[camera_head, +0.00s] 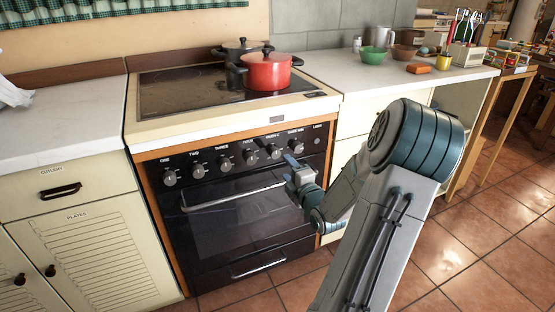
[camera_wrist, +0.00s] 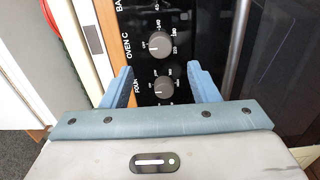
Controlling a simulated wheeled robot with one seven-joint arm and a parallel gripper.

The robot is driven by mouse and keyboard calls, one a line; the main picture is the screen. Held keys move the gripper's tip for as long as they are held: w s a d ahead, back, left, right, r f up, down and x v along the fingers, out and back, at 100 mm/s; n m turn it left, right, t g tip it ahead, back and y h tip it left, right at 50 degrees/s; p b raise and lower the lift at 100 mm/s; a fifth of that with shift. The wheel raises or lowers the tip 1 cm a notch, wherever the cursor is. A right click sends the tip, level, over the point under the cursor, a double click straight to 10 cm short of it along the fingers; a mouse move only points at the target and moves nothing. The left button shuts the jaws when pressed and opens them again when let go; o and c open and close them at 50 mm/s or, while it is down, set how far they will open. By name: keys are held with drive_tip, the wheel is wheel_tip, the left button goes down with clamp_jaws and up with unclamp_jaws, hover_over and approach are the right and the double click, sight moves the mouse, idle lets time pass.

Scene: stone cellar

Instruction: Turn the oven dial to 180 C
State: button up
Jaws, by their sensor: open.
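The oven dial (camera_wrist: 160,45), labelled "OVEN C", is a round grey knob on the black oven panel. It shows in the upper middle of the wrist view, with small temperature numbers around it; its exact setting is too small to read. In the head view, the oven dial (camera_head: 274,151) is in the right half of the knob row. My gripper (camera_wrist: 162,76) is open and empty. Its two blue fingers appear either side of the "FOUR" knob (camera_wrist: 163,88) in the wrist view, with the oven dial just beyond their tips. In the head view, my gripper (camera_head: 291,161) is close to the panel.
Several more knobs line the panel, including knob "ONE" (camera_head: 169,177). The oven door handle (camera_head: 232,199) runs below them. A red pot (camera_head: 267,71) and a dark pot (camera_head: 240,47) stand on the hob (camera_head: 180,92). Tiled floor (camera_head: 480,225) is open at the right.

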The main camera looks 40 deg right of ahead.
sight(276, 155)
drive_tip(key=x, duration=0.8)
drive_tip(key=shift+b, duration=0.35)
drive_tip(key=shift+c, duration=0.2)
drive_tip(key=c, duration=0.9)
drive_tip(key=shift+a, duration=0.1)
